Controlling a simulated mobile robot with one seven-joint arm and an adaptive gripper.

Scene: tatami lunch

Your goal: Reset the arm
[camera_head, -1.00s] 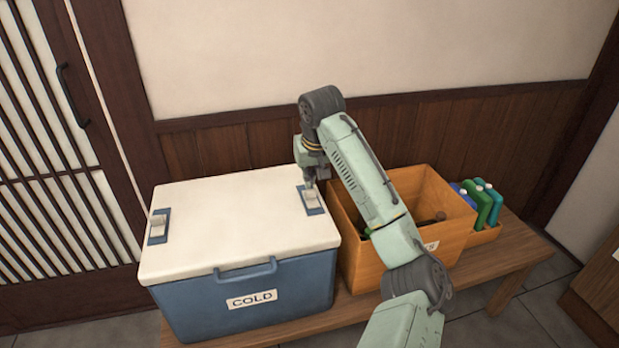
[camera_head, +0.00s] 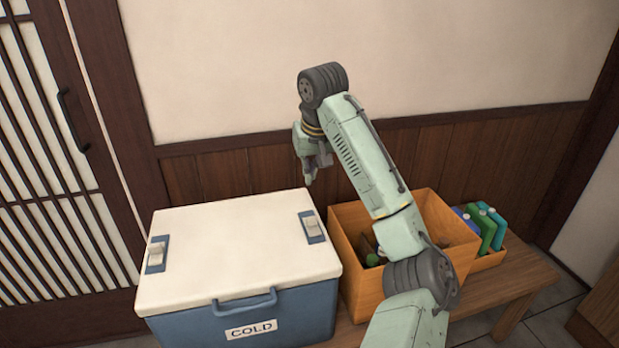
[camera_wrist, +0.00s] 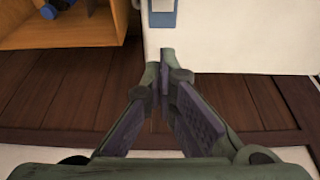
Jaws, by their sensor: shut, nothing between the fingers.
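My gripper (camera_head: 309,182) is shut and empty. In the head view it hangs in the air above the back right corner of the cooler, close to the wood-panelled wall. My green arm rises from the bottom of the picture, passing in front of the orange box. In the wrist view the fingers of my gripper (camera_wrist: 163,58) come together in front of the cooler's white lid edge, touching nothing that I can make out.
The blue cooler (camera_head: 190,325) with its white lid (camera_head: 235,250) closed stands on a wooden bench (camera_head: 500,290). Right of it are an open orange box (camera_head: 360,290) and a small tray with several coloured bottles (camera_head: 485,226). A slatted door (camera_head: 50,190) is at left.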

